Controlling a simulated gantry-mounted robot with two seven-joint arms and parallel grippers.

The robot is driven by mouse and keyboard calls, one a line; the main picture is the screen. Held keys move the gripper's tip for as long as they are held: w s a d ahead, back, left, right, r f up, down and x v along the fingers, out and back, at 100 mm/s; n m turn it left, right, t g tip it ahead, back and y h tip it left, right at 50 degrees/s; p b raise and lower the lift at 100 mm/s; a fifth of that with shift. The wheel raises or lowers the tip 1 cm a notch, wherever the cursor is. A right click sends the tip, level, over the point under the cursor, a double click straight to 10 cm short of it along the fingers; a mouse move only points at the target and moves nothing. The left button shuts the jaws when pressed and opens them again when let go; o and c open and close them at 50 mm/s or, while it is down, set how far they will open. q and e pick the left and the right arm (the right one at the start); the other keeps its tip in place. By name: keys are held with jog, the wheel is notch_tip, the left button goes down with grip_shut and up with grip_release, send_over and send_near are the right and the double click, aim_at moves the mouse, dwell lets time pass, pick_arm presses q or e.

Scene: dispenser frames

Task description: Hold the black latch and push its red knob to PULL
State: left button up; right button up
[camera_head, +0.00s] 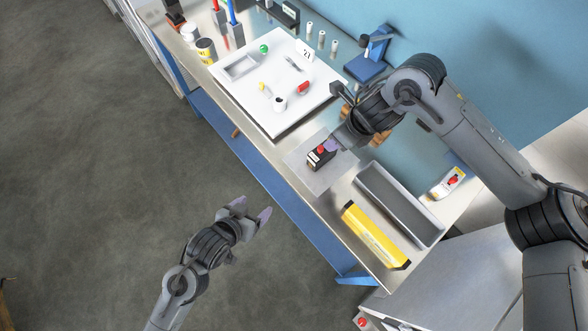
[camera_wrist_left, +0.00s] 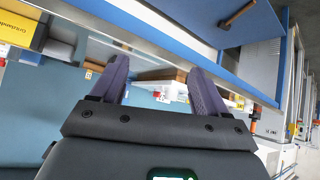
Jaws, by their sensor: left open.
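The black latch (camera_head: 315,160) stands on a grey plate (camera_head: 308,177) on the bench in the head view, with its red knob (camera_head: 321,150) on top. My right gripper (camera_head: 334,147) is right at the latch, its purple fingers close beside the red knob. Whether they touch or grip the latch is unclear at this size. My left gripper (camera_head: 252,216) is open and empty, over the floor in front of the bench and well away from the latch. Its two spread purple fingers also show in the left wrist view (camera_wrist_left: 157,67), with nothing between them.
A white tray (camera_head: 262,104) with small parts lies left of the latch. A grey bin (camera_head: 378,203) and a yellow box (camera_head: 374,236) stand to its right. A blue stand (camera_head: 366,66) is at the back. A blue shelf (camera_head: 236,150) runs below the bench top. The floor in front is clear.

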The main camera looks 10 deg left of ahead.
aim_at(319, 156)
pick_arm(q)
jog(key=w+d+m+h, duration=0.1)
jog(key=w+d+h, duration=0.1)
jog(key=w+d, duration=0.1)
jog(key=w+d+f+m+t+h, duration=0.1)
jog(key=w+d+m+h, duration=0.1)
jog(key=w+d, duration=0.1)
jog(key=w+d+f+m+t+h, duration=0.1)
jog(key=w+d+h, duration=0.1)
jog(key=w+d, duration=0.1)
jog(key=shift+w+f+m, duration=0.2)
jog(key=shift+m, duration=0.2)
jog(key=w+r, duration=0.2)
jog(key=w, duration=0.1)
jog(key=shift+a+r+m+t, duration=0.2)
jog(key=shift+m+t, duration=0.1)
jog(key=shift+m, duration=0.1)
jog(key=shift+w+d, duration=0.15)
jog(key=shift+w, duration=0.1)
jog(key=x, duration=1)
jog(key=shift+d+r, duration=0.15)
jog(key=c, duration=1.3)
